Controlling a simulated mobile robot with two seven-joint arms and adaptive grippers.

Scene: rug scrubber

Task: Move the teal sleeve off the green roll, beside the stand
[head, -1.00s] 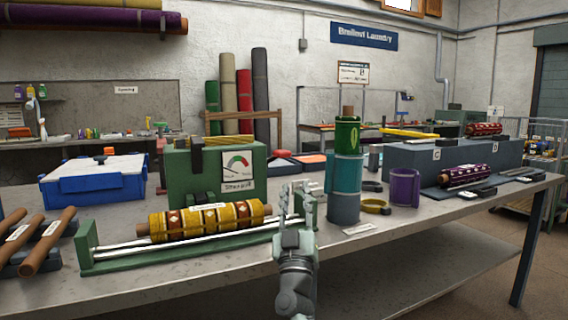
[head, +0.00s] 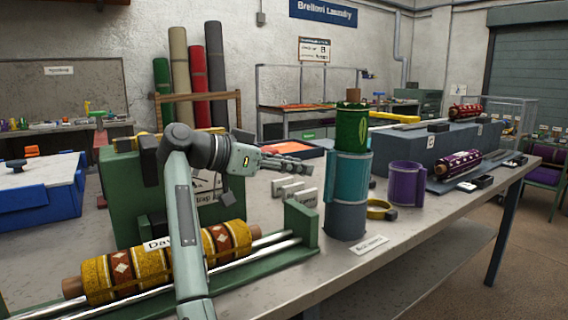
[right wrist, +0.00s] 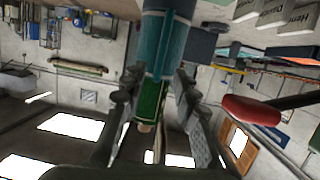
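The green roll (head: 351,128), with a brown core end on top, stands upright at the top of a stack. The teal sleeve (head: 347,178) is below its green part, and a blue-grey cylinder (head: 346,219) is at the bottom. My right gripper (head: 308,164) points at the stack from the left, a little apart from the sleeve. In the right wrist view its fingers (right wrist: 156,84) are spread, with the green roll (right wrist: 150,101) and teal sleeve (right wrist: 164,45) seen in line between them. I cannot tell which part is the stand. My left gripper is not in view.
A purple sleeve (head: 406,184) and a yellow ring (head: 380,209) sit right of the stack. A label card (head: 369,245) lies in front. A yellow patterned roll (head: 108,277) lies on a green rack at left.

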